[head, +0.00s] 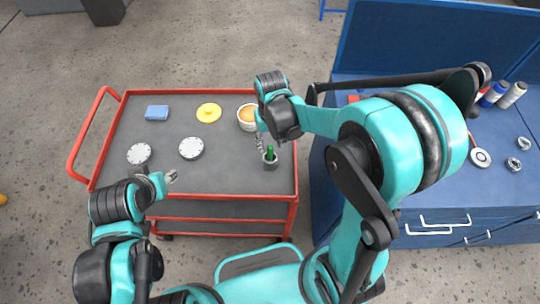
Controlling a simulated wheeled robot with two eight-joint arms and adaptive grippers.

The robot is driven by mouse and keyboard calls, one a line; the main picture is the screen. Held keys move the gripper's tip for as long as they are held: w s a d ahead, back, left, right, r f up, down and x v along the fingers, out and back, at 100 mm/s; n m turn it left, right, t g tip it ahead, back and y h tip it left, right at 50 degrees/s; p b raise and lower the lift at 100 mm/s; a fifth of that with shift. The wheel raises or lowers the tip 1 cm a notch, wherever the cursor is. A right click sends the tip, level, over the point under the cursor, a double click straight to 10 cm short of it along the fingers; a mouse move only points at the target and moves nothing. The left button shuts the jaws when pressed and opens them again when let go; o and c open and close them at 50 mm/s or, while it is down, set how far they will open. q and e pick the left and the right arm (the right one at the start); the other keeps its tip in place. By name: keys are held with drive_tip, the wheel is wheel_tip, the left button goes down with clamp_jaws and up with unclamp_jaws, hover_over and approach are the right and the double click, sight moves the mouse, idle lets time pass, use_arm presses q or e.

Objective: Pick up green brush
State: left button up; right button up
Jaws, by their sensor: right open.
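The green brush (270,152) stands upright in a small dark cup (270,165) near the right edge of the cart's top. My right gripper (263,140) is just above and beside the brush, pointing down, with its fingers open. Whether the fingers touch the brush is too small to tell. My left gripper (172,177) is over the cart's front left part, away from the brush, and its fingers are too small to read.
The red-framed cart (225,163) also carries a blue sponge (157,112), a yellow disc (209,112), an orange-filled bowl (247,117) and two white discs (139,153) (191,147). A blue workbench (450,180) with cans and small parts stands at the right.

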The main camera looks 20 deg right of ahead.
sight(270, 151)
drive_tip(key=f+b, duration=0.1)
drive_tip(key=f, duration=0.2)
drive_tip(key=f+b, duration=0.1)
drive_tip(key=f, duration=0.2)
drive_tip(key=shift+w+a, duration=0.1)
drive_tip(key=shift+w, duration=0.1)
drive_tip(key=shift+r, duration=0.1)
clamp_jaws()
